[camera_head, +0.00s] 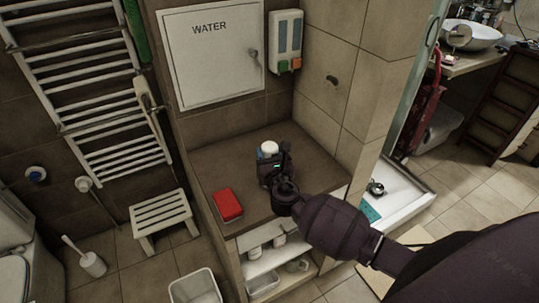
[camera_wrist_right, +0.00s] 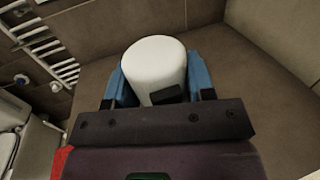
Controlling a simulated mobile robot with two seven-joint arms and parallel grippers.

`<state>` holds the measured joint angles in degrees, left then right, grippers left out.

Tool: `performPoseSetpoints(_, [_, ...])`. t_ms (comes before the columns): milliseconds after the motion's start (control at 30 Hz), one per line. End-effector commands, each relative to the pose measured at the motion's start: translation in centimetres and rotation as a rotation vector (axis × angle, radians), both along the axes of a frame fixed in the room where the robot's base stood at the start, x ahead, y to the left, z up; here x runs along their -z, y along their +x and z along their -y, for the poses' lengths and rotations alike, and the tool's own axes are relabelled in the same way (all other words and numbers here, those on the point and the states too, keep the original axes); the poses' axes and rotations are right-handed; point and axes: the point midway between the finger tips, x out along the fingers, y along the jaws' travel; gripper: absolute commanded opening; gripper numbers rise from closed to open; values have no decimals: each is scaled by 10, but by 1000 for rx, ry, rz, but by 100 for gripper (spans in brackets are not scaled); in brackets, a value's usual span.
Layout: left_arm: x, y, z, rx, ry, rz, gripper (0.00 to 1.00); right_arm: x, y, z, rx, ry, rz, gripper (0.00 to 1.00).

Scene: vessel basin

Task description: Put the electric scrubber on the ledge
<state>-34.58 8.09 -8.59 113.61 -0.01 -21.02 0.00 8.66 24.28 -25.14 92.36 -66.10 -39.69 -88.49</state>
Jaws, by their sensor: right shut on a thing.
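The electric scrubber (camera_head: 269,147) shows in the head view only as a white rounded top between my right gripper's fingers. In the right wrist view the scrubber (camera_wrist_right: 153,62) is a white cylinder with a dark patch on its near side. My right gripper (camera_head: 268,154) is shut on it, with blue fingers on either side in the wrist view (camera_wrist_right: 158,82). They are over the brown tiled ledge (camera_head: 295,146), near its middle. The gripper hides the scrubber's lower part, so I cannot tell whether it touches the ledge. My left gripper is not in view.
A red sponge-like block (camera_head: 228,204) lies on the ledge's front left. A white WATER cabinet (camera_head: 212,55) and a dispenser (camera_head: 286,40) hang above. Open shelves (camera_head: 268,262) sit below the ledge. The ledge's back and right areas look clear.

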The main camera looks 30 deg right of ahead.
Motion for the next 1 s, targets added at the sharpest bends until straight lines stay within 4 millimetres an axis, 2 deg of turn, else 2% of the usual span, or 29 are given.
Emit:
performPoseSetpoints(300, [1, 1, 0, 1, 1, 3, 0, 2, 0, 0, 0, 0, 2, 2])
performPoseSetpoints(333, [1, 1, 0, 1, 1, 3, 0, 3, 0, 0, 0, 0, 1, 52])
performPoseSetpoints(500, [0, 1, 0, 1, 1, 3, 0, 2, 0, 0, 0, 0, 1, 75])
performPoseSetpoints(867, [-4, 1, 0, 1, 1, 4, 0, -3, 0, 0, 0, 0, 1, 75])
performPoseSetpoints(1000, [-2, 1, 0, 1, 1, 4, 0, 0, -19, -4, -1, 1, -1, 75])
